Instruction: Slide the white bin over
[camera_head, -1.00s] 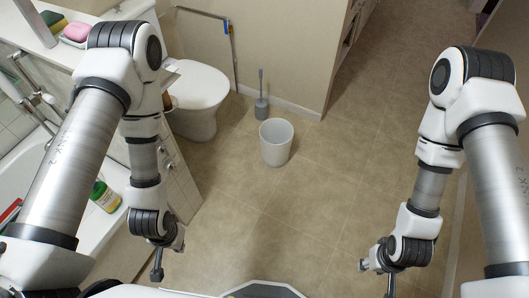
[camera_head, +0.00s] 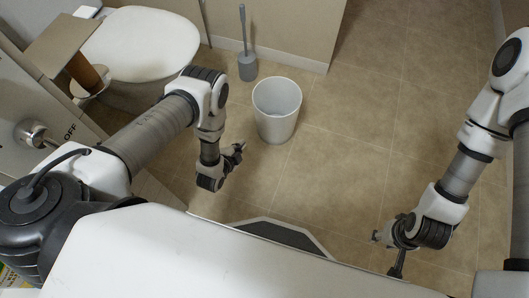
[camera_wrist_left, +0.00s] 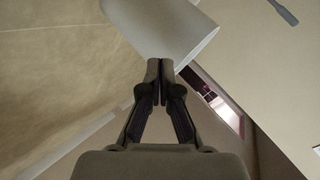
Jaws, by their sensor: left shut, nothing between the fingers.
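The white bin (camera_head: 275,118) stands upright on the tiled floor in the head view, open at the top, with nothing seen inside. My left gripper (camera_head: 238,150) is low and to the left of the bin's base, apart from it in this view. In the left wrist view, the bin (camera_wrist_left: 160,25) shows just beyond my shut, empty left fingertips (camera_wrist_left: 160,64); I cannot tell whether they touch. My right gripper (camera_head: 396,268) hangs far to the right of the bin, its fingers too small to read.
A grey toilet brush (camera_head: 247,66) stands behind the bin, near the wall corner. A toilet (camera_head: 140,45) and a wooden panel with a cardboard roll (camera_head: 85,72) are at upper left. The floor (camera_head: 370,120) right of the bin is clear.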

